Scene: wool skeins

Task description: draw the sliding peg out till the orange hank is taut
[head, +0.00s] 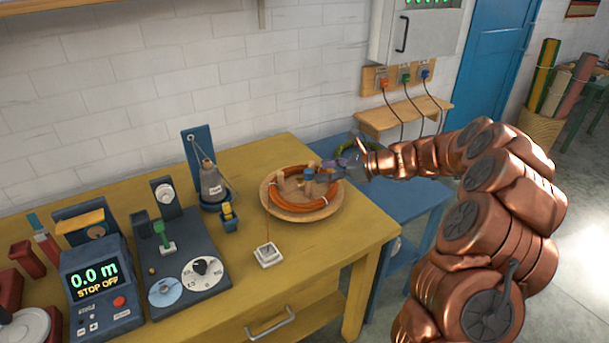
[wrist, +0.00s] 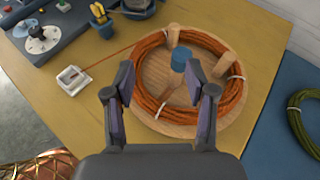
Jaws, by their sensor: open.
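The orange hank (head: 325,204) lies in a ring on a round wooden board (head: 293,214) on the yellow table; the wrist view shows the hank (wrist: 234,97) as well. Inside the ring, a blue-capped peg (wrist: 181,57) stands near the board's middle, apart from the outer strands on the right. Two plain wooden pegs stand by the ring, one at the back (wrist: 173,35) and one at the right (wrist: 226,64). My gripper (wrist: 158,66) is open above the board, with the blue cap between its fingers' lines, nearer the right finger. Contact cannot be told.
An orange strand runs left from the hank to a white square guide (wrist: 72,80). A yellow-topped blue holder (head: 229,217), a grey cone (head: 212,184) and a dial panel (head: 180,262) stand to the left. A green hank (wrist: 306,114) lies on the blue table.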

